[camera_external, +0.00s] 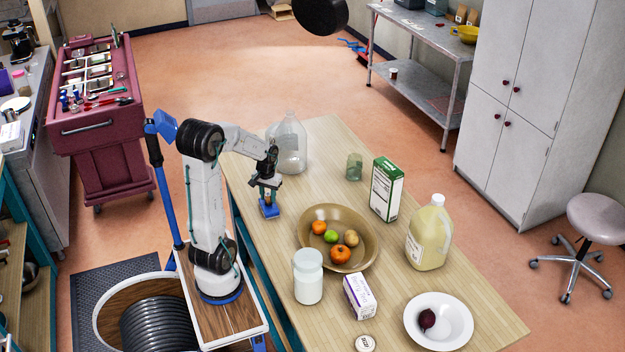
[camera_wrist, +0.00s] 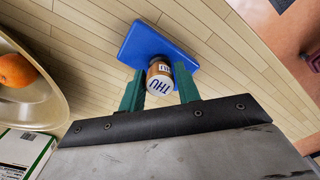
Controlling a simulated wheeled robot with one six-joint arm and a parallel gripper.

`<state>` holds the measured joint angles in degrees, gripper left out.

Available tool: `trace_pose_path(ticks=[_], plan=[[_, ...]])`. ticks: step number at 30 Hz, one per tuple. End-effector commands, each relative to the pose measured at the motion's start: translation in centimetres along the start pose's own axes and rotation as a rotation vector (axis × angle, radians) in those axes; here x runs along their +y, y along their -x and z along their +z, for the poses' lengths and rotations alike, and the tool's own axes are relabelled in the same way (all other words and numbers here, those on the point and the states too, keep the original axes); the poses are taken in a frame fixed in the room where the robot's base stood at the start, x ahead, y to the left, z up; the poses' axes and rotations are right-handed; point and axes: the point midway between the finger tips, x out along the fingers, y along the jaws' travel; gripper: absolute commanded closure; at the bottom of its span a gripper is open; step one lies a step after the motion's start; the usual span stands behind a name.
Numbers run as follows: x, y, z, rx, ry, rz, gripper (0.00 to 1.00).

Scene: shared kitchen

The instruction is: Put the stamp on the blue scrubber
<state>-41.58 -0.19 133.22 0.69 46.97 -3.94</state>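The stamp (camera_wrist: 159,84) is a small brown round piece with a white top marked with dark letters; in the wrist view it is between my two green fingers. My gripper (camera_wrist: 160,80) points down and looks shut on the stamp; only a sliver of room shows at the right finger. The blue scrubber (camera_wrist: 155,42) is a flat blue rectangle behind the stamp in the wrist view. In the external view the scrubber (camera_external: 269,211) lies on the table directly below my gripper (camera_external: 267,199).
A brown bowl (camera_external: 309,248) of fruit is to the right of the gripper. A clear jug (camera_external: 289,143) stands behind. A white jar (camera_external: 308,277), cartons, a yellow jug (camera_external: 429,235) and a white plate (camera_external: 412,312) stand farther right. The table's left edge is close.

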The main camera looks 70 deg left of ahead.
Motion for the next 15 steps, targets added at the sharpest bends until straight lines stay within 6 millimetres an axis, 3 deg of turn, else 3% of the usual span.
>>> trace_pose_path(ticks=[11,15], plan=[[0.0,0.2,0.0,0.001,0.0,0.0,0.5],[0.0,1.7,-0.1,0.004,0.0,0.0,0.5]])
